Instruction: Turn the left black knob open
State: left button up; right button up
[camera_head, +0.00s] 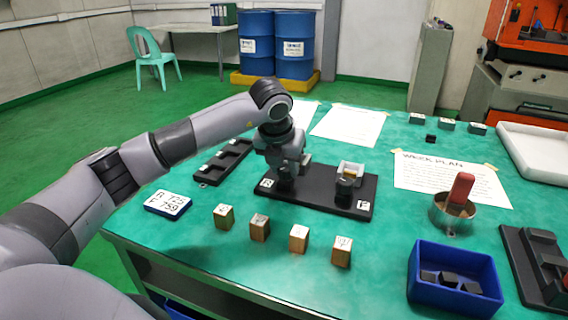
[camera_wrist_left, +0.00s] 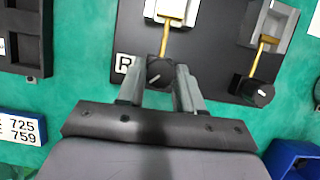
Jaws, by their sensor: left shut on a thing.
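A black board (camera_head: 320,199) lies on the green table, with an R label at its left and an F label at its right. My left gripper (camera_head: 286,181) points down over the board's left part. In the left wrist view, the gripper's fingers (camera_wrist_left: 160,84) are shut on the left black knob (camera_wrist_left: 159,72), one finger on each side. This knob has a white pointer line and sits below a brass rod and a pale block. In the head view my gripper hides it. The right black knob (camera_wrist_left: 259,92) stands free; it also shows in the head view (camera_head: 345,188).
Several wooden blocks (camera_head: 260,228) stand in front of the board. A blue-edged number card (camera_head: 168,204) and a black slotted tray (camera_head: 222,163) lie left. A blue bin (camera_head: 419,277), a metal cup (camera_head: 443,219) and a white tray (camera_head: 533,148) are right.

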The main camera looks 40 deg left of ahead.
pick_arm(q)
jog(key=n, duration=0.2)
jog(key=n+y, duration=0.1)
jog(key=n, duration=0.1)
jog(key=shift+w+d+r+n+g+y, duration=0.1)
jog(key=shift+d+n+g+y, duration=0.05)
jog(key=shift+n+g+y, duration=0.65)
jog(key=shift+n, duration=1.5)
jog(key=shift+w, duration=0.1)
jog(key=o, duration=1)
jog(key=shift+o, duration=0.2)
jog(key=v, duration=0.7)
jog(key=shift+p, duration=0.35)
